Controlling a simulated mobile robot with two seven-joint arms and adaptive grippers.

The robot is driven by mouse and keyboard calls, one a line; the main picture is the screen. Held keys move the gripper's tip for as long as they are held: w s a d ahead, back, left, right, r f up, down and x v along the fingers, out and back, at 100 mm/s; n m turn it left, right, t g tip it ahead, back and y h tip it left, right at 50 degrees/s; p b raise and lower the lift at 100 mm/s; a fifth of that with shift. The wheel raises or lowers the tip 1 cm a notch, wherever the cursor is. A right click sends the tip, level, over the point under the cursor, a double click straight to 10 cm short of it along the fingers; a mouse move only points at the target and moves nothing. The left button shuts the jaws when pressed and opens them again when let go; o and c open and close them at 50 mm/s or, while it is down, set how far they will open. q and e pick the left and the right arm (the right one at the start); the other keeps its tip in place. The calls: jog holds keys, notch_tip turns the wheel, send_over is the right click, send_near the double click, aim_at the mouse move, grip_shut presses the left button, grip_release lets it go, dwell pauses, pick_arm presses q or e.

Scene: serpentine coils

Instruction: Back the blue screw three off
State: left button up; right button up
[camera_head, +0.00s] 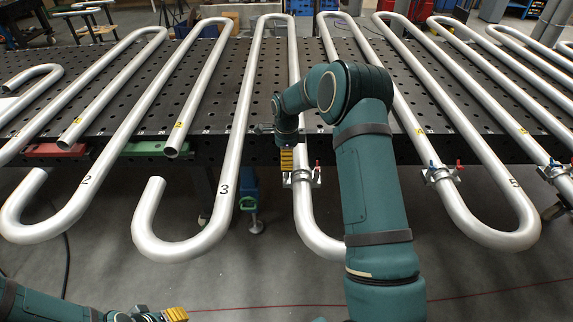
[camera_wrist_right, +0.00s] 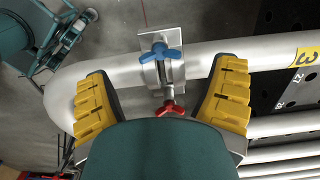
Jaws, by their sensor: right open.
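A pipe clamp (camera_head: 302,179) sits on a bent silver pipe near the table's front edge, a red screw (camera_head: 318,165) showing at its right. In the right wrist view the clamp shows a blue screw (camera_wrist_right: 160,52) with a winged head, and the red screw (camera_wrist_right: 170,107) below it. A yellow label "3" (camera_wrist_right: 306,57) is on the pipe at right. My right gripper (camera_wrist_right: 165,78) is open, its yellow fingers on either side of the clamp, not closed on a screw. In the head view it (camera_head: 287,159) is just left of the clamp. My left gripper (camera_head: 174,314) is low at the bottom edge, partly cut off.
A perforated dark table (camera_head: 215,95) carries several silver serpentine pipes. Another clamp (camera_head: 440,174) with blue and red screws is to the right, and one more (camera_head: 554,171) at the far right. Pipe bends overhang the front edge. The floor in front is mostly clear.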

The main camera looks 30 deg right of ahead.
jog(key=shift+f, duration=1.75)
jog(key=c, duration=1.3)
